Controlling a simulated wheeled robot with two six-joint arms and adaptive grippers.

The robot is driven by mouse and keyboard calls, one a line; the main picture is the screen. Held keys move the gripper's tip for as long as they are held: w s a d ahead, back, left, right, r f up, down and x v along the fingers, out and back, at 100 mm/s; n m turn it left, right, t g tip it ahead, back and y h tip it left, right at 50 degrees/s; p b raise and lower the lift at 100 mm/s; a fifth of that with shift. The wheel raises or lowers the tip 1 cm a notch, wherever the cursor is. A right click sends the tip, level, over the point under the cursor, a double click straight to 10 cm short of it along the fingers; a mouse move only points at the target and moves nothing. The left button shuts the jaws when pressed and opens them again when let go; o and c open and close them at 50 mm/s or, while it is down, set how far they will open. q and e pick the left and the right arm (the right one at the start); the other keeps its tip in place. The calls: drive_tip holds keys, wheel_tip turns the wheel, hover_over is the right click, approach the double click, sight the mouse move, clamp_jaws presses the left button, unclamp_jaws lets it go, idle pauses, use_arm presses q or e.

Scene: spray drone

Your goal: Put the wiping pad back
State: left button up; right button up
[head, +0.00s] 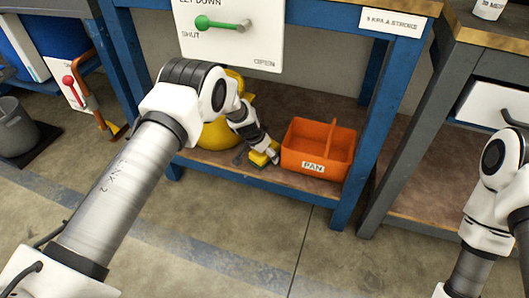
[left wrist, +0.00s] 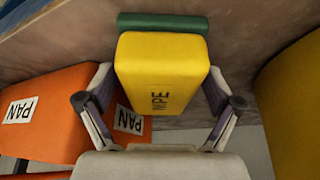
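The yellow wiping pad (head: 262,158), lettered WIPE, is at the lower shelf, just left of the orange pan (head: 318,147). In the left wrist view the pad (left wrist: 162,70) fills the space between the fingers of my left gripper (left wrist: 162,100), which press on its two sides. A green strip (left wrist: 162,22) shows past its far edge. I cannot tell whether the pad touches the shelf. My left gripper (head: 260,148) points down in the head view, partly hiding the pad. My right arm is at the right edge; its gripper is out of view.
The pan also shows at left in the left wrist view (left wrist: 55,100), beside a PAN label (left wrist: 130,121). A yellow rounded body (head: 215,132) stands left of the pad. Blue bench legs (head: 365,140) frame the shelf (head: 230,167); a lever board (head: 232,45) hangs above.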

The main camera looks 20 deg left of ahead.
use_arm(q)
drive_tip(key=p+v, duration=0.5)
drive_tip(key=v, duration=0.7)
drive_tip(key=shift+w, duration=0.1)
drive_tip(key=shift+r, duration=0.2)
drive_tip(key=s+a+f+n+g+y, duration=0.1)
drive_tip(key=s+a+f, duration=0.1)
drive_tip(key=s+f, duration=0.5)
drive_tip(key=s+a+f+n+g+y, duration=0.1)
drive_tip(key=s+f, duration=0.1)
drive_tip(key=s, duration=0.9)
drive_tip(key=s+a+f+n+g+y, duration=0.1)
drive_tip(key=s+a+f, duration=0.1)
drive_tip(key=s+f, duration=0.5)
drive_tip(key=s+d+r+n, duration=0.1)
drive_tip(key=s+r, duration=0.1)
drive_tip(key=s, duration=0.6)
drive_tip(key=s+d+r+n+g+h, duration=0.1)
drive_tip(key=s+r, duration=0.1)
drive_tip(key=s, duration=0.6)
drive_tip(key=shift+s+d, duration=0.25)
drive_tip(key=shift+s, duration=0.05)
